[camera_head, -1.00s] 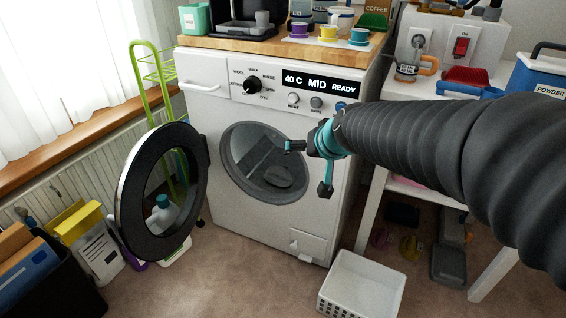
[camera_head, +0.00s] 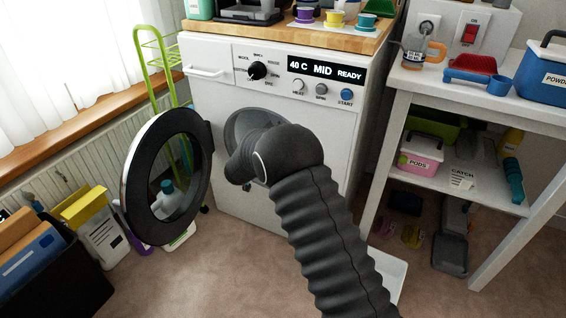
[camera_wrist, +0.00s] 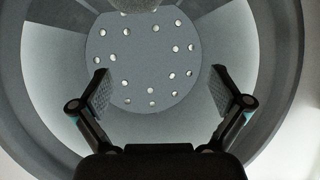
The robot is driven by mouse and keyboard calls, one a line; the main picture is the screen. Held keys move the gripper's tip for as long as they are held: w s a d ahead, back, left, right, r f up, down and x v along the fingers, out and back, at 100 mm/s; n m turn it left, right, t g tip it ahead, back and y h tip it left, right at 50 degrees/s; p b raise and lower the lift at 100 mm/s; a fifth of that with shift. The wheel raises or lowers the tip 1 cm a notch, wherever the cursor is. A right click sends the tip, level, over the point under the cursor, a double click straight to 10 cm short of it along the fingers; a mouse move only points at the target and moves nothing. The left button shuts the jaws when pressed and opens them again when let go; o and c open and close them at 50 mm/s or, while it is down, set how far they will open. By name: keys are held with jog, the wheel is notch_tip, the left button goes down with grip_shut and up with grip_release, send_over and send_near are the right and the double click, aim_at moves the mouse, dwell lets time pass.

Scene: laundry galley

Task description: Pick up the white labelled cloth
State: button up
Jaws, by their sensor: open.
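My gripper (camera_wrist: 160,80) is open and empty in the wrist view, its two fingers spread wide at the mouth of the washing machine drum (camera_wrist: 122,80). The drum's back plate has a ring of small holes. A grey, speckled rounded thing (camera_wrist: 138,5) is cut off at the top edge; I cannot tell what it is. I cannot make out a white labelled cloth in either view. In the head view my arm covers most of the opening of the washing machine (camera_head: 222,170) and hides my gripper.
The round door (camera_head: 128,190) stands open at the left of the opening. A white basket (camera_head: 397,275) on the floor is partly behind my arm. A white table (camera_head: 480,100) at the right holds a blue tub (camera_head: 548,75). A flat white CATCH item (camera_head: 462,179) lies on its lower shelf.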

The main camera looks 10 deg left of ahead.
jog(key=w+d+f, duration=0.1)
jog(key=w+f, duration=0.2)
jog(key=w, duration=0.1)
jog(key=w+d+f+h, duration=0.1)
jog(key=w+d+f, duration=0.1)
jog(key=w+f, duration=0.1)
jog(key=w+d+f+m+h, duration=0.1)
jog(key=w+d+f, duration=0.1)
jog(key=w+f, duration=0.1)
jog(key=shift+w+f, duration=0.3)
jog(key=shift+w, duration=0.5)
jog(key=c, duration=0.8)
